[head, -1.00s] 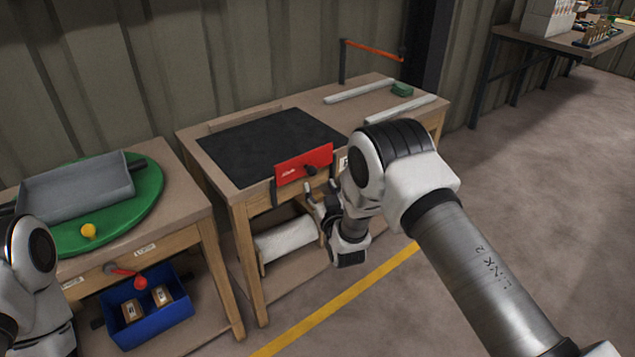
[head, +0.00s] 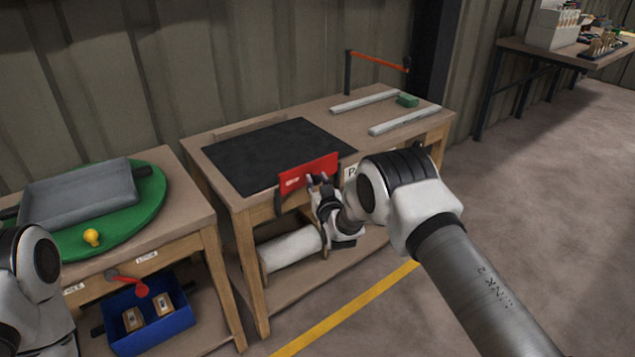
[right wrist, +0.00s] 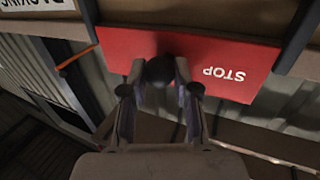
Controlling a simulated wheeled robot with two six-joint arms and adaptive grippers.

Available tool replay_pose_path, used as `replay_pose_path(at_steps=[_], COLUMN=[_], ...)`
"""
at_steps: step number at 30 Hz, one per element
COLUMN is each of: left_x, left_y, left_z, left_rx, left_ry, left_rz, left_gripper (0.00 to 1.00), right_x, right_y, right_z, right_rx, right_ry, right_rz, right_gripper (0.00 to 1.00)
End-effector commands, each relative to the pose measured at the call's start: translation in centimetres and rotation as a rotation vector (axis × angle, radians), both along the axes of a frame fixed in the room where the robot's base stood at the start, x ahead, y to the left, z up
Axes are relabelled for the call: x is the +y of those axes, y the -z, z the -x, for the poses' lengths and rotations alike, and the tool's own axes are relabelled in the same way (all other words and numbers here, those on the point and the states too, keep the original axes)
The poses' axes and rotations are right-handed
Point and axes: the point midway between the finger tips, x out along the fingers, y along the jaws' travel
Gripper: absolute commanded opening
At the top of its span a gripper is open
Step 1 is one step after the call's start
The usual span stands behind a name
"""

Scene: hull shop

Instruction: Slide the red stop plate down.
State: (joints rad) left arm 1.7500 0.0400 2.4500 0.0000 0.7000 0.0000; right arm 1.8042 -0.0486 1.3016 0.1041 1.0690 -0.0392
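The red stop plate (head: 296,178) stands at the front edge of the right bench, its top rising above the black mat. It also shows in the right wrist view (right wrist: 225,66), with STOP upside down and a dark round knob (right wrist: 160,72) on its face. Dark guides hold its two ends. My right gripper (head: 320,179) is in front of the plate. In the right wrist view my right gripper (right wrist: 160,88) is open, with one finger on each side of the knob; contact is not clear. My left arm shows at the left edge, its gripper out of frame.
The black mat (head: 265,150) covers the bench top behind the plate. A white roll (head: 290,248) lies below. The left bench holds a grey tray (head: 75,195) on a green disc (head: 125,220); a blue bin (head: 180,318) sits beneath. Open floor lies right.

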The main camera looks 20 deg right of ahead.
Motion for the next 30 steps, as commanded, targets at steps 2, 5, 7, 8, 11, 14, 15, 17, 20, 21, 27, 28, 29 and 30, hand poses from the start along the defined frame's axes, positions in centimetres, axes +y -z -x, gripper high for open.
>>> replay_pose_path(at_steps=[2,5,7,8,11,14,15,17,20,21,27,28,29,30], left_x=[0.0,0.0,0.0,0.0,0.0,0.0,0.0,0.0,0.0,0.0,0.0,0.0,0.0,0.0], left_y=[0.0,0.2,0.9,1.3,2.7,3.5,3.5,3.4,3.2,3.3,3.3,3.3,3.2,3.2], left_z=[0.0,0.0,0.0,0.0,0.0,0.0,0.0,0.0,0.0,0.0,0.0,0.0,0.0,0.0], left_rx=[0.0,0.0,0.0,0.0,0.0,0.0,0.0,0.0,0.0,0.0,0.0,0.0,0.0,0.0], left_ry=[0.0,0.0,0.0,0.0,0.0,0.0,0.0,0.0,0.0,0.0,0.0,0.0,0.0,0.0], left_rz=[0.0,0.0,0.0,0.0,0.0,0.0,0.0,0.0,0.0,0.0,0.0,0.0,0.0,0.0], left_gripper=[0.4,0.4,0.4,0.4,0.4,0.4,0.4,0.4,0.4,0.4,0.4,0.4,0.4,0.4], right_x=[0.0,0.0,0.0,0.0,0.0,0.0,0.0,0.0,0.0,0.0,0.0,0.0,0.0,0.0], right_y=[0.0,0.3,1.1,1.7,3.8,5.1,5.2,5.1,5.1,5.1,5.1,5.1,5.1,5.0], right_z=[0.0,0.0,0.0,0.0,0.0,0.0,0.0,0.0,0.1,0.1,0.1,0.1,0.1,0.1], right_rx=[-0.001,-0.001,-0.001,-0.001,0.001,0.001,0.001,0.001,0.003,0.004,0.005,0.004,0.003,0.003], right_ry=[0.001,0.001,0.001,0.001,0.001,0.001,0.0,0.001,0.001,0.0,0.0,0.0,0.0,0.0], right_rz=[0.0,0.0,0.0,0.0,0.0,0.0,0.0,0.0,0.0,0.0,0.0,0.0,0.0,0.0], right_gripper=[0.0,0.0,0.0,0.0,0.0,0.0,0.0,0.0,0.0,0.0,0.55,0.55,0.55,0.55])
